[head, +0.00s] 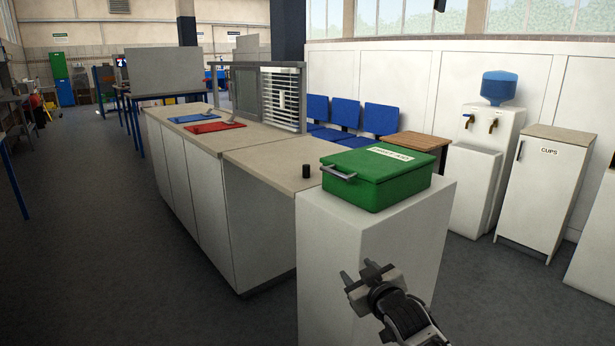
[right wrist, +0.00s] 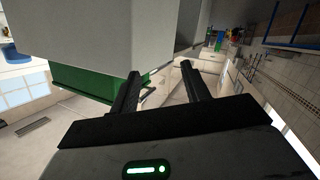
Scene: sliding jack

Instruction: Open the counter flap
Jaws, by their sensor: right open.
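The counter flap (head: 268,160) looks like the beige top section at the near end of the long counter, lying flat and level. A small dark knob (head: 306,171) stands on it near its front corner. My right gripper (head: 358,272) is open and empty, low in front of the white pedestal and below the flap's height, apart from both. In the right wrist view its two fingers (right wrist: 160,70) are spread with nothing between them. The flap cannot be made out clearly in that view. My left gripper is not in view.
A green first-aid box (head: 377,178) with a grey handle sits on the white pedestal (head: 340,250), right beside the flap. Red (head: 215,127) and blue (head: 195,117) trays lie on the counter. A louvred screen (head: 282,98) stands behind. The floor at left is clear.

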